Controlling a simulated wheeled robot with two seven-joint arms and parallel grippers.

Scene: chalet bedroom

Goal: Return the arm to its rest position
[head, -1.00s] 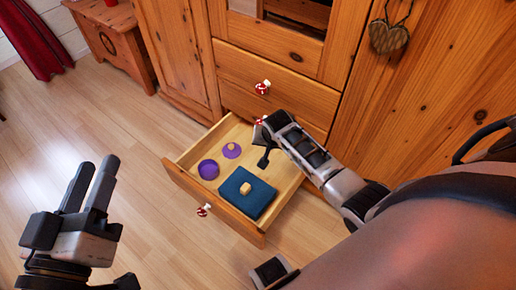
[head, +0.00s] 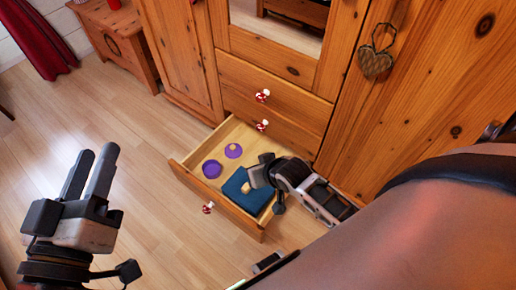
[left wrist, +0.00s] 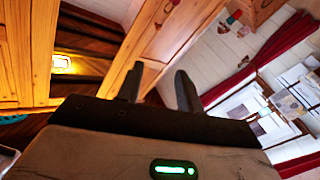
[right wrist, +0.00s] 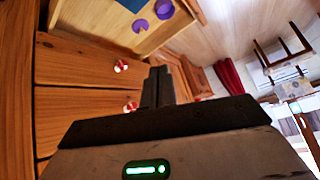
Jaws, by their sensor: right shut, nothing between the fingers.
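My left gripper (head: 90,172) is at the left of the head view, above the floor, with its fingers apart and nothing between them. Its fingers also show apart in the left wrist view (left wrist: 158,90).
The open drawer (head: 215,207) also holds a purple round container (head: 212,169) and a purple disc with a tan knob (head: 233,151). A heart ornament (head: 376,64) hangs at right. The floor (head: 140,150) at left is clear.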

